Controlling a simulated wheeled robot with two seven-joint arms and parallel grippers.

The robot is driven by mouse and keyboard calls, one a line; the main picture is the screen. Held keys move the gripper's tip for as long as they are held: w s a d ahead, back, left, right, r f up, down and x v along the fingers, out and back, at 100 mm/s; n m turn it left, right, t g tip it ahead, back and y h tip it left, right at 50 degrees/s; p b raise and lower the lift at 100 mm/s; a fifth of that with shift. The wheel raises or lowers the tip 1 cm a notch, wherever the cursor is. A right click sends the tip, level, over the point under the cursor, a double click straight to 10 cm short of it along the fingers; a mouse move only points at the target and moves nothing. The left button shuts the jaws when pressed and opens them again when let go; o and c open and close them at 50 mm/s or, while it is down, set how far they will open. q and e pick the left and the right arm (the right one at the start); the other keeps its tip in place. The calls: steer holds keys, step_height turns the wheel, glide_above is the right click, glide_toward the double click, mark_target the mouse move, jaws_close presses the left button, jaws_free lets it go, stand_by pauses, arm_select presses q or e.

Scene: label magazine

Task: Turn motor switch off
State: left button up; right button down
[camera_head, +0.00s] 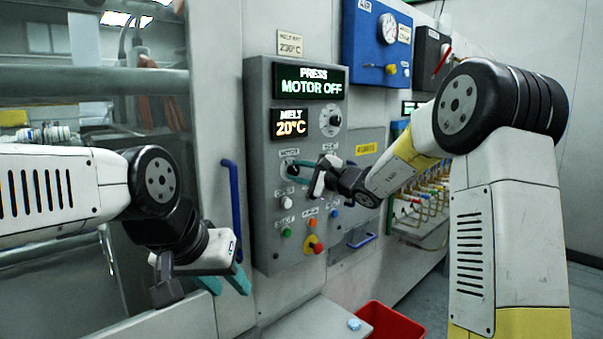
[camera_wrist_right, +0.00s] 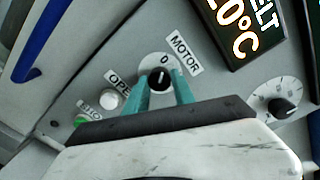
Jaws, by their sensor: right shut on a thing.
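The motor switch is a black knob (camera_wrist_right: 157,81) on a white dial plate under the MOTOR label in the right wrist view. A "0" is printed at the plate's top, and the knob's pale mark appears to face it. My right gripper (camera_head: 289,170) is at the switch on the grey control panel (camera_head: 262,225); its teal fingers (camera_wrist_right: 162,92) stand on both sides of the knob and are shut on it. The panel's display (camera_head: 311,83) reads "PRESS MOTOR OFF". My left gripper (camera_head: 227,285) is open and empty, low and left of the panel.
White, green and other push buttons (camera_head: 286,202) and a red-and-yellow emergency stop (camera_head: 315,245) sit below the switch. A second dial (camera_head: 330,122) is to its upper right. A blue handle (camera_head: 232,205) stands left of the panel. A red bin (camera_head: 392,325) is below.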

steer(key=c, duration=1.1)
jaws_free()
steer(key=shift+o, duration=0.2)
steer(key=v, duration=0.7)
steer(key=shift+s+d, duration=0.3)
steer(key=shift+d, duration=0.05)
